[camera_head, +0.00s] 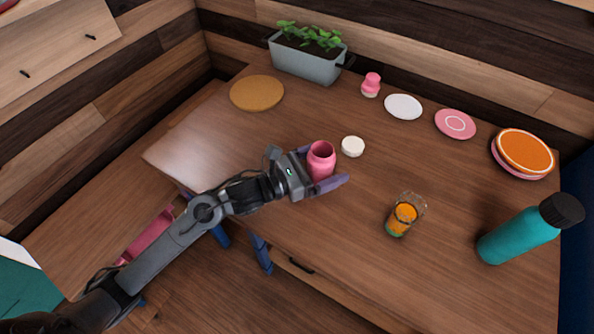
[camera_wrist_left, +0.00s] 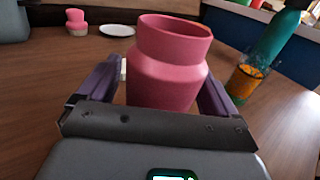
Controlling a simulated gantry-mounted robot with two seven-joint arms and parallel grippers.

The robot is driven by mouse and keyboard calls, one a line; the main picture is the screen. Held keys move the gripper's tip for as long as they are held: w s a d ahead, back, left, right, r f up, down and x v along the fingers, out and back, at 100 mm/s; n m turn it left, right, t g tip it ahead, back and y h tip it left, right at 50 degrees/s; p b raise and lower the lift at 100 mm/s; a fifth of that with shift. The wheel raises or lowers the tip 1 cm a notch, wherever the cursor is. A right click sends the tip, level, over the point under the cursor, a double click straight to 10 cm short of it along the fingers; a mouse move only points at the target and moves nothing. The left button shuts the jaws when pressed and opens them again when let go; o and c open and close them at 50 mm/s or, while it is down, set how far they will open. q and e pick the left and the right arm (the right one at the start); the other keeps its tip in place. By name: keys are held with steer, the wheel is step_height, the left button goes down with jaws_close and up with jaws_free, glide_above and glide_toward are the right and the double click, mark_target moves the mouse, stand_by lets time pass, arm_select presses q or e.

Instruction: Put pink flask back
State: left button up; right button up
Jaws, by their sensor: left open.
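The pink flask (camera_head: 321,161) stands upright and open-topped on the wooden table. My left gripper (camera_head: 329,166) is open, with one finger on each side of the flask. In the left wrist view the flask (camera_wrist_left: 172,65) sits between the two purple fingers (camera_wrist_left: 160,88), and small gaps seem to show beside it. A small round white item (camera_head: 352,146), perhaps its lid, lies on the table just right of the flask. My right gripper does not show.
A glass with orange contents (camera_head: 402,216) and a teal bottle (camera_head: 520,236) stand to the right. At the back are a planter (camera_head: 306,60), a small pink jar (camera_head: 371,85), a round board (camera_head: 257,93) and several plates (camera_head: 403,107). The table's left part is clear.

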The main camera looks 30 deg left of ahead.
arm_select(q)
steer(key=p+v, duration=0.2)
steer(key=v, duration=0.9)
steer(key=shift+s+a, duration=0.25)
steer(key=s+d+r+n+y+p, duration=0.35)
steer(key=r+n+y+p, duration=0.25)
steer(key=n+p, duration=0.85)
steer(key=s+a+f+n+g+y+p, duration=0.15)
steer(key=s+f+n+g, duration=0.4)
steer(key=n, duration=0.75)
steer(key=s+a+f+n+g+y+p, duration=0.1)
steer(key=s+a+f+n+g+y, duration=0.15)
steer(key=s+n+g, duration=0.6)
step_height(320, 180, up, 39)
steer(key=n+t+p, duration=0.3)
steer(key=n+p, duration=0.2)
steer(key=p, duration=3.3)
step_height(320, 180, down, 49)
steer(key=b, duration=4.9)
steer(key=shift+d+f, duration=0.2)
steer(key=shift+d, duration=0.1)
